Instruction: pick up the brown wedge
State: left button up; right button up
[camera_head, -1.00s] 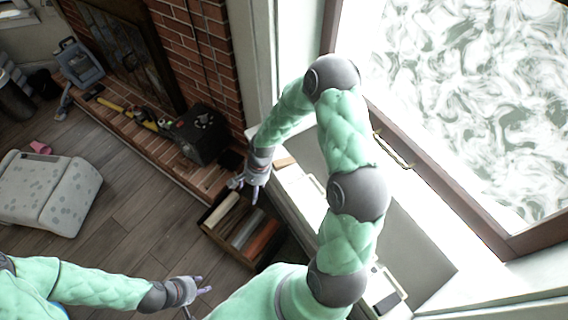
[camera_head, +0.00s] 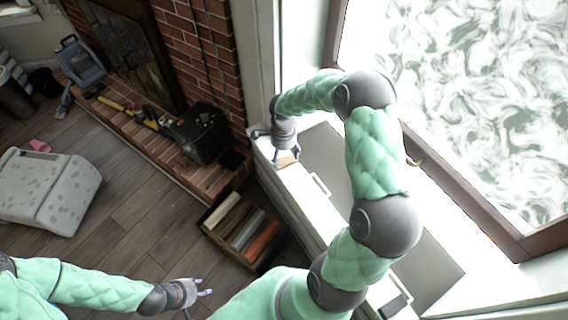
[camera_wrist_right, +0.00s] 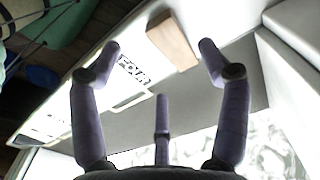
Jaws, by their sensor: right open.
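The brown wedge (camera_wrist_right: 173,42) lies on the white sill in the right wrist view, beyond and between the tips of my right gripper, nearer its right-hand finger. In the head view the wedge (camera_head: 286,158) is a small tan patch just below my right gripper, partly hidden by it. My right gripper (camera_head: 274,143) is open and empty above the window sill's far end. Its spread fingers show in the wrist view (camera_wrist_right: 160,60), with no visible contact on the wedge. My left gripper (camera_head: 201,299) has its fingers spread and is empty over the floor at the lower left.
The white sill (camera_head: 305,190) carries a paper or card with lettering (camera_wrist_right: 130,70). A window (camera_head: 470,110) stands to its right. An open crate (camera_head: 212,234) with several blocks sits on the floor left of it. A black box (camera_head: 200,133) rests on the brick hearth.

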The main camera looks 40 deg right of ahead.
aim_at(285, 162)
jog(key=f+b, duration=0.1)
jog(key=f, duration=0.1)
jog(key=d+f+b, duration=0.1)
jog(key=f, duration=0.1)
jog(key=shift+w+f, duration=0.1)
jog(key=shift+f, duration=0.65)
jog(key=shift+r, duration=0.1)
jog(key=c, duration=1.2)
